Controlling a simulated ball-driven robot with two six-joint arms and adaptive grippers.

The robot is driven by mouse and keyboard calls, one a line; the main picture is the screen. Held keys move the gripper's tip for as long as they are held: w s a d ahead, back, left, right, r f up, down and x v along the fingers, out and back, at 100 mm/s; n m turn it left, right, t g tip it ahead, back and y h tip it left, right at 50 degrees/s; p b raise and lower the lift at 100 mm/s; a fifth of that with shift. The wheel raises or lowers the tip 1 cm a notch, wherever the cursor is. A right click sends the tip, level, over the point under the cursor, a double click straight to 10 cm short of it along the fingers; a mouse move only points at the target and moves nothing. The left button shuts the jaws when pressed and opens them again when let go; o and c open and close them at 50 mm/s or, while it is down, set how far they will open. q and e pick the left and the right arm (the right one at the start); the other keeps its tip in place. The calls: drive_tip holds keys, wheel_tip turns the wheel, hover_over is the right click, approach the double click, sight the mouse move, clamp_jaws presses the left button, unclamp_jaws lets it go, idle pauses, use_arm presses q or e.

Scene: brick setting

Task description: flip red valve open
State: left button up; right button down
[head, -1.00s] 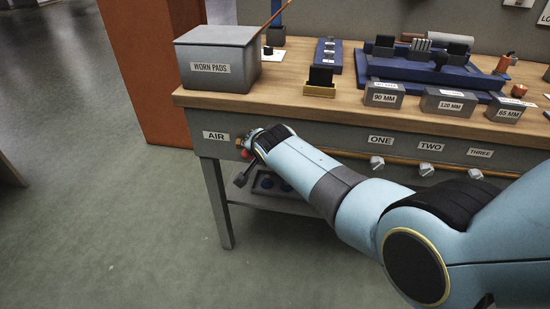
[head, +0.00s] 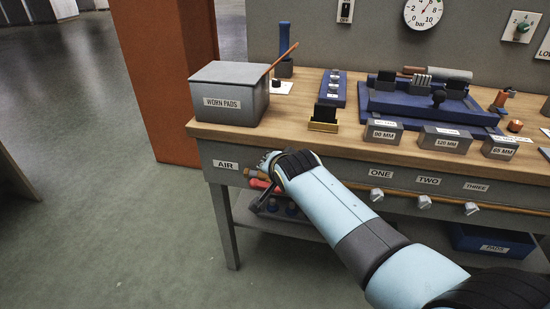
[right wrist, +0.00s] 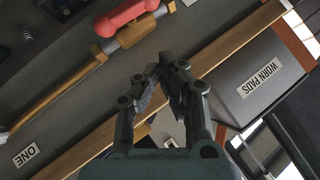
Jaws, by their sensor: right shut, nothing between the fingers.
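The red valve handle (right wrist: 124,17) shows at the top of the right wrist view, lying roughly along the brass pipe beside its brass valve body (right wrist: 136,31). In the head view, the red handle (head: 262,184) is a small patch under the bench front near the AIR label, partly hidden by my right arm. My right gripper (head: 268,160) is at the bench front just above the handle. In the right wrist view, its fingertips (right wrist: 160,66) are together and empty, apart from the valve. My left gripper is not in view.
The bench edge (head: 330,146) runs just above the valve. A grey WORN PADS box (head: 229,92) stands on the bench's left end. Several small valves (head: 376,195) sit on the pipe to the right. The floor (head: 120,230) at left is clear.

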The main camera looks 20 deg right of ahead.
drive_tip(key=shift+p+v, duration=0.35)
drive_tip(key=shift+v, duration=1.85)
drive_tip(key=shift+a+r, duration=0.1)
